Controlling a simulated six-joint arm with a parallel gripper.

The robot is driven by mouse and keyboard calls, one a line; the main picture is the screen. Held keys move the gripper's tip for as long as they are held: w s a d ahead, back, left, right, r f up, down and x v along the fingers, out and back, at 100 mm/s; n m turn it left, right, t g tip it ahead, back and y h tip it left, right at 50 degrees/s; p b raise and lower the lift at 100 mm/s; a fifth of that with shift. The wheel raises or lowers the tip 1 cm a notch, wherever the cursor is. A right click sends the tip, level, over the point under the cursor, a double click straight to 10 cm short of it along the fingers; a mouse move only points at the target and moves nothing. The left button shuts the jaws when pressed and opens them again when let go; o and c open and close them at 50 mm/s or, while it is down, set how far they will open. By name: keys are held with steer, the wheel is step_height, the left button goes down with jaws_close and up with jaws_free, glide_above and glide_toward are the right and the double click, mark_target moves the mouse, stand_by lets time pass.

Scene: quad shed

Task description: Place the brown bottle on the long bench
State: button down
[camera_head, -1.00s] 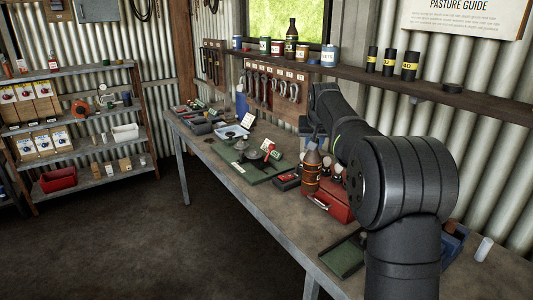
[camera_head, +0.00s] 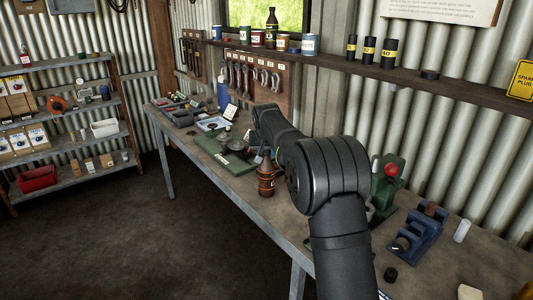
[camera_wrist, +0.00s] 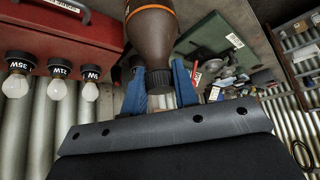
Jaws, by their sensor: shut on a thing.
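A brown bottle (camera_head: 266,182) with an orange-banded label appears upright at the front edge of the long bench (camera_head: 285,220) in the head view. I cannot tell whether its base touches the bench. In the wrist view the bottle (camera_wrist: 152,38) is between the blue fingers of my gripper (camera_wrist: 160,82), which is shut on its dark-capped neck end. My arm hides most of the gripper in the head view. Another dark brown bottle (camera_head: 272,28) stands on the wall shelf.
A green mat (camera_head: 225,160) with metal parts lies just left of the held bottle. A red box (camera_wrist: 75,33) and three bulbs (camera_wrist: 57,88) show in the wrist view. A green tool (camera_head: 385,185) and blue holder (camera_head: 418,236) stand right of my arm.

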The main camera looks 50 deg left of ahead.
steer(key=shift+f, duration=0.2)
steer(key=c, duration=1.1)
jaws_free()
steer(key=shift+f, duration=0.1)
steer(key=shift+c, duration=0.2)
steer(key=shift+d+r, duration=0.1)
steer(key=shift+r, duration=0.3)
steer(key=v, duration=1.1)
steer(key=shift+r, duration=0.2)
steer(key=shift+s+d, duration=0.15)
